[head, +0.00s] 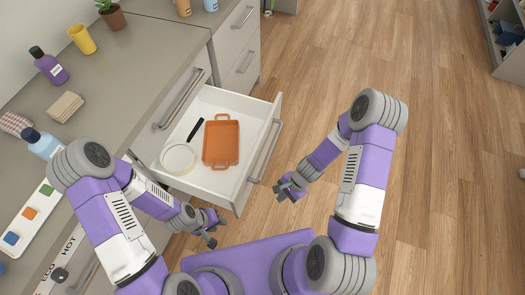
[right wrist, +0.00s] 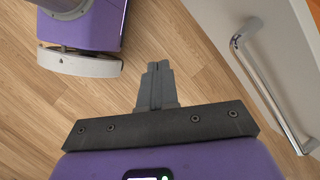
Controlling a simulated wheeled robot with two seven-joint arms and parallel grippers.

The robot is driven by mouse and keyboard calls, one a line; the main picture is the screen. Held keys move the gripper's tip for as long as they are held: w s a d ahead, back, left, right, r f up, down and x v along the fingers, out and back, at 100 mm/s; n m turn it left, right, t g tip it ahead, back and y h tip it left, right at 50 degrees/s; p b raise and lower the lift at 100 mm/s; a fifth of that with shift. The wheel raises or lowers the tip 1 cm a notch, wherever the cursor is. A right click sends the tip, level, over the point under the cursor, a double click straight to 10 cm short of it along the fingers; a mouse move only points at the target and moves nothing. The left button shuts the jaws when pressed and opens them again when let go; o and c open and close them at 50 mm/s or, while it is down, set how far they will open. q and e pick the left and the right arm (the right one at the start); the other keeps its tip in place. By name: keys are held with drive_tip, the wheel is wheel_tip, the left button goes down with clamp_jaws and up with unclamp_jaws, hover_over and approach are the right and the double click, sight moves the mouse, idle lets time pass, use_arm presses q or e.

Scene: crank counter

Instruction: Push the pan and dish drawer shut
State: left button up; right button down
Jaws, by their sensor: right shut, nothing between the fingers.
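The pan and dish drawer (head: 243,100) is pulled well out of the grey counter. It holds an orange rectangular dish (head: 221,143) and a round cream pan (head: 178,158) with a black handle. The drawer front has a long bar handle (head: 265,152), also seen in the right wrist view (right wrist: 262,85). My right gripper (head: 284,191) is shut and empty, in front of the drawer front and apart from it; its closed fingers show in the right wrist view (right wrist: 157,70). My left gripper (head: 217,232) appears open and empty, near the drawer's lower corner.
The counter top (head: 135,75) carries a purple bottle (head: 50,67), a yellow cup (head: 82,39), a beige stack (head: 66,107), a blue bottle (head: 40,143) and a plant pot (head: 112,18). Wooden floor (head: 430,150) is clear to the right. A shelf (head: 505,45) stands far right.

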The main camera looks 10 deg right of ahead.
drive_tip(key=w+d+r+m+t+y, duration=0.2)
drive_tip(key=w+d+r+m, duration=0.15)
drive_tip(key=w+m, duration=0.4)
drive_tip(key=m+t+b, duration=0.2)
drive_tip(key=m+t, duration=0.1)
drive_tip(key=m, duration=0.1)
approach(256, 153)
wheel_tip(256, 153, down, 5)
drive_tip(key=shift+w+a+f+y, duration=0.2)
drive_tip(key=shift+w+a+y, duration=0.2)
drive_tip(key=shift+w+a, duration=0.65)
drive_tip(key=shift+a, duration=0.35)
